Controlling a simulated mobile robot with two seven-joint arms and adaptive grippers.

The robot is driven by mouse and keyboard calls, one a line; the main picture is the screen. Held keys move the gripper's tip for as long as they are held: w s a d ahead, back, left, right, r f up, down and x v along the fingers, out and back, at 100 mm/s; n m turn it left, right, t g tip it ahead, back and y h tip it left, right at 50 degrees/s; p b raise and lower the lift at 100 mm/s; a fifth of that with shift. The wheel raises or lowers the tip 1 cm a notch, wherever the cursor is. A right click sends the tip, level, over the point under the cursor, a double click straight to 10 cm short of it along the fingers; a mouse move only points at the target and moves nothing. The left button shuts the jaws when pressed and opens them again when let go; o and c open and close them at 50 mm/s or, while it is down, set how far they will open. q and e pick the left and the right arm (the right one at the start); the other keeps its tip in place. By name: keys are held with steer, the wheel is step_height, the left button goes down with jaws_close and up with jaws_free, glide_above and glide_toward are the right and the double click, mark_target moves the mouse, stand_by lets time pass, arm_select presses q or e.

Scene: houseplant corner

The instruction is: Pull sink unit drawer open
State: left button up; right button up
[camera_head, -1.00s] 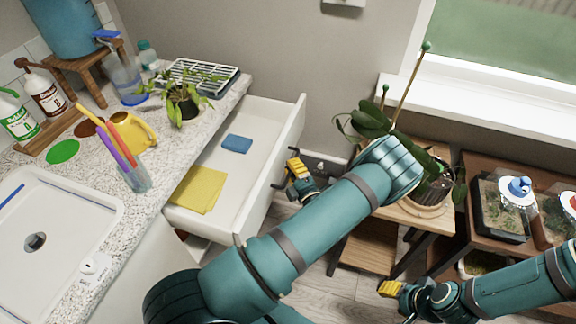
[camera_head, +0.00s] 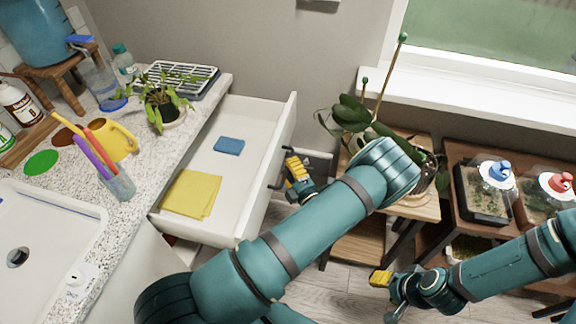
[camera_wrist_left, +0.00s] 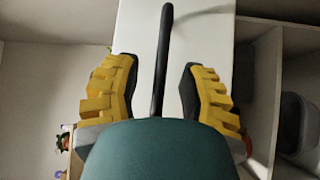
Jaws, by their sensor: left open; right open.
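The white sink unit drawer (camera_head: 262,190) stands pulled out from under the speckled counter. A blue sponge (camera_head: 229,146) and a folded yellow cloth (camera_head: 190,194) lie inside it. My left gripper (camera_head: 292,170) is open at the outer side of the drawer front. In the left wrist view, the dark bar handle (camera_wrist_left: 163,60) runs between the two yellow fingers of my left gripper (camera_wrist_left: 160,92), with a gap on both sides. In the head view the handle is mostly hidden by the gripper. My right gripper (camera_head: 384,290) is open and empty, low at the right.
The sink (camera_head: 45,235) and the counter (camera_head: 150,150) with a potted plant (camera_head: 165,105), a yellow watering can (camera_head: 118,142) and bottles are at the left. A wooden plant stand (camera_head: 415,207) and a brown shelf with terrariums (camera_head: 485,195) stand at the right, near my arms.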

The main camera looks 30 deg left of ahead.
arm_select(q)
steer(key=v, duration=1.1)
steer(key=s+a+f+n+g+h, duration=0.2)
steer(key=s+f+n+g, duration=0.2)
steer(key=s+n+g, duration=0.25)
steer(key=s+a+f+n+g+h, duration=0.2)
steer(key=s+a+f+n+g, duration=0.1)
steer(key=s+n+g, duration=0.4)
steer(key=s+d+f+n+g+h, duration=0.2)
steer(key=s+d+n+g+h, duration=0.1)
steer(key=s+d+n+h, duration=0.3)
steer(key=s+d+n+t+h, duration=0.1)
steer(key=d+n+t+h, duration=0.1)
steer(key=d+n+h, duration=0.9)
steer(key=w+a+r+n+t, duration=0.4)
steer(key=w+n, duration=0.3)
steer(key=n, duration=0.8)
steer(key=shift+w+r+t+y, duration=0.3)
steer(key=shift+r+t, duration=0.25)
steer(key=shift+t, duration=0.3)
